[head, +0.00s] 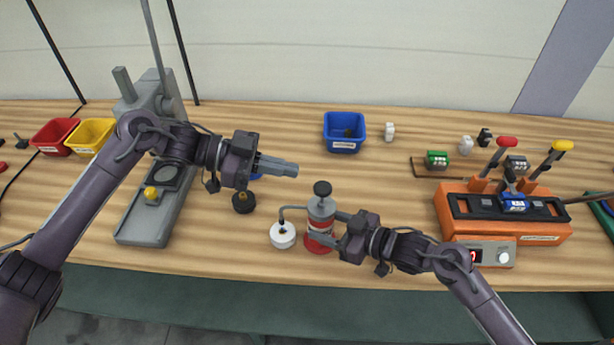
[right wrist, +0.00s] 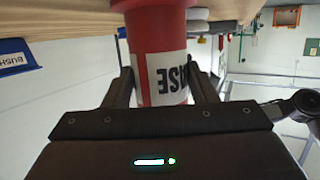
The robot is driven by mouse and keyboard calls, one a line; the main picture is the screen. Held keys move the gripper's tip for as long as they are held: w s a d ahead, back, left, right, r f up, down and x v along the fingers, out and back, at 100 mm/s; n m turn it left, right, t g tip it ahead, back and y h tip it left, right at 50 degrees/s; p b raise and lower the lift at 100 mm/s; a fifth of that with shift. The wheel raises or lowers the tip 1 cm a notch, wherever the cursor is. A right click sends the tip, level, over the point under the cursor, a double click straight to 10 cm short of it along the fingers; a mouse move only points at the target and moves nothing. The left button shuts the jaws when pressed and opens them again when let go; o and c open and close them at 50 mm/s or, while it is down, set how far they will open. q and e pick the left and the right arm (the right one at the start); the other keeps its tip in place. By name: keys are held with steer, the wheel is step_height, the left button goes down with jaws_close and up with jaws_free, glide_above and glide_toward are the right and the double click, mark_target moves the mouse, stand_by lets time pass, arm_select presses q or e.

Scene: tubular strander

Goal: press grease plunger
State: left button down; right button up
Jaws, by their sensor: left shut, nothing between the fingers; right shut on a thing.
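The red grease pump (head: 320,222) stands upright on the bench, with a grey upper part and a black plunger knob (head: 322,188) on top. Its thin spout reaches left over a round white pot (head: 283,234). My right gripper (head: 325,229) is shut around the pump's body from the right. In the right wrist view the red body with its white label (right wrist: 165,78) sits between the two fingers. My left gripper (head: 296,170) is shut and empty, above the bench, to the left of and a little higher in the picture than the knob, apart from it.
A blue bin (head: 344,132) stands behind the pump. A black knob-like part (head: 243,202) lies below my left gripper. An orange machine (head: 503,217) with red and yellow levers stands at the right, and a grey press (head: 152,205) at the left. Red and yellow bins (head: 90,137) are far left.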

arm_select(q)
steer(key=shift+v, duration=2.4)
steer(key=shift+d, duration=0.1)
arm_select(e)
steer(key=o, duration=1.1)
